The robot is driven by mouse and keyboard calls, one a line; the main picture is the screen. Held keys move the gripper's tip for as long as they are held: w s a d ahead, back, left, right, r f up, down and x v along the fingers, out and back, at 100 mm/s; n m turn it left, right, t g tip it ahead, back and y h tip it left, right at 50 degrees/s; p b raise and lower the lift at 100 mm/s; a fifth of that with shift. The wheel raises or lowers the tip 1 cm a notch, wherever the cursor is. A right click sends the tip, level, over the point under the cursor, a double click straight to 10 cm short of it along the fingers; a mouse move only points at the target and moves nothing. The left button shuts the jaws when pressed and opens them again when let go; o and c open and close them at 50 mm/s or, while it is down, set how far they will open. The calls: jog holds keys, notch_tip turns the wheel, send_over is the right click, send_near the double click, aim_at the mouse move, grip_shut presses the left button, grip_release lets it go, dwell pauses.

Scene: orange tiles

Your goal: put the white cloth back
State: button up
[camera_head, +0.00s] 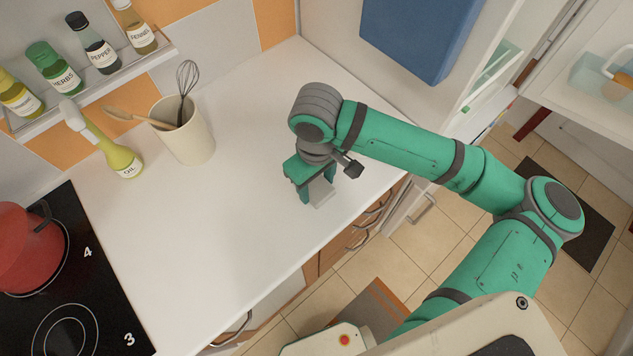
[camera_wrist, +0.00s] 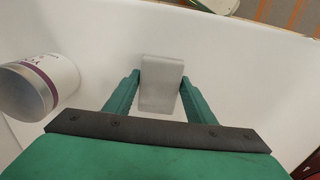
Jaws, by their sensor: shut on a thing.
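The white cloth (camera_wrist: 162,80) shows in the wrist view as a pale grey-white, block-like piece between my two green fingers. My gripper (camera_wrist: 160,92) is shut on it, with a finger on each side. In the head view my gripper (camera_head: 315,190) points down at the white counter, right of the utensil pot, and the cloth (camera_head: 321,191) shows as a small pale patch at the fingertips. I cannot tell whether the cloth touches the counter.
A cream pot (camera_head: 188,135) with a whisk, a green oil bottle (camera_head: 119,153) and a black hob (camera_head: 75,290) stand to the left. The counter's middle (camera_head: 190,240) is clear.

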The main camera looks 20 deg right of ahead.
aim_at(317, 186)
jog(key=shift+f, duration=0.1)
jog(key=o, duration=1.4)
notch_tip(317, 186, up, 12)
